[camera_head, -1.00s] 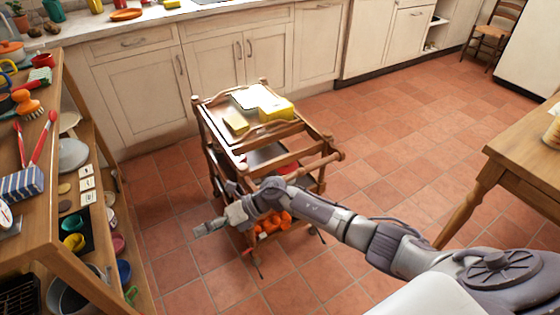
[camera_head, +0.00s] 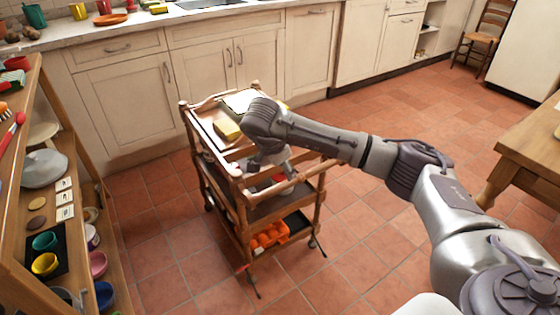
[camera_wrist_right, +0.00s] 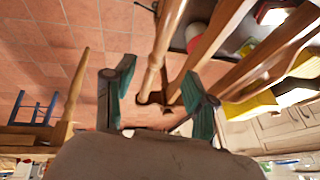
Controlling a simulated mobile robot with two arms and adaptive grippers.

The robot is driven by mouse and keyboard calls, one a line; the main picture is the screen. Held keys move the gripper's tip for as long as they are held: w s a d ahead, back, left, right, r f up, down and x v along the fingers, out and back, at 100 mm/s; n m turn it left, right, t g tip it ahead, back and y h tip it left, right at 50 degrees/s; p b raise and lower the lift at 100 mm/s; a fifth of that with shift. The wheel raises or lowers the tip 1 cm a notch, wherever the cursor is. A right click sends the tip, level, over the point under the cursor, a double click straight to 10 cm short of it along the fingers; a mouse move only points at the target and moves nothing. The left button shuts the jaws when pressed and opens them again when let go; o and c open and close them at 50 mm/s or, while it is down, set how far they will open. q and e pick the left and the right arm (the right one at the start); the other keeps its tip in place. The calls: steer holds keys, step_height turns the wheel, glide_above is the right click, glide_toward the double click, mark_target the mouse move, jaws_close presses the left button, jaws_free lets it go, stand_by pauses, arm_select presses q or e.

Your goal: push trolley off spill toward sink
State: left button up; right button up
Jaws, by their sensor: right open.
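The wooden trolley (camera_head: 221,176) stands upright on the tiles in front of the base cabinets. The sink (camera_head: 197,4) is at the top edge, set in the counter. My right gripper (camera_head: 276,164) is over the trolley's near end, by its handle rail (camera_head: 297,180). In the right wrist view the gripper (camera_wrist_right: 158,95) is open, with a wooden rail (camera_wrist_right: 165,45) seen between the fingers; contact is unclear. No spill is visible. My left gripper is out of view.
A wooden shelf unit (camera_head: 83,229) with bowls and dishes stands close on the left. A wooden table (camera_head: 528,143) is at the right, and a chair (camera_head: 482,38) is far right. Tiled floor is open right of the trolley.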

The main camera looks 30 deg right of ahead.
mark_target(289, 183)
steer(key=b+x, duration=0.1)
steer(key=x, duration=0.7)
steer(key=shift+a, duration=0.1)
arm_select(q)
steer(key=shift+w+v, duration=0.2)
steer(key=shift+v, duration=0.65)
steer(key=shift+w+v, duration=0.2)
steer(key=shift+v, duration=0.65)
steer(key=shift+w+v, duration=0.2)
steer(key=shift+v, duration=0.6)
arm_select(e)
steer(key=shift+w+d+f, duration=0.15)
steer(key=shift+d+f, duration=0.15)
steer(key=shift+f, duration=0.35)
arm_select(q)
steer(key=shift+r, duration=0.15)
arm_select(e)
jaws_close()
steer(key=shift+r, duration=0.15)
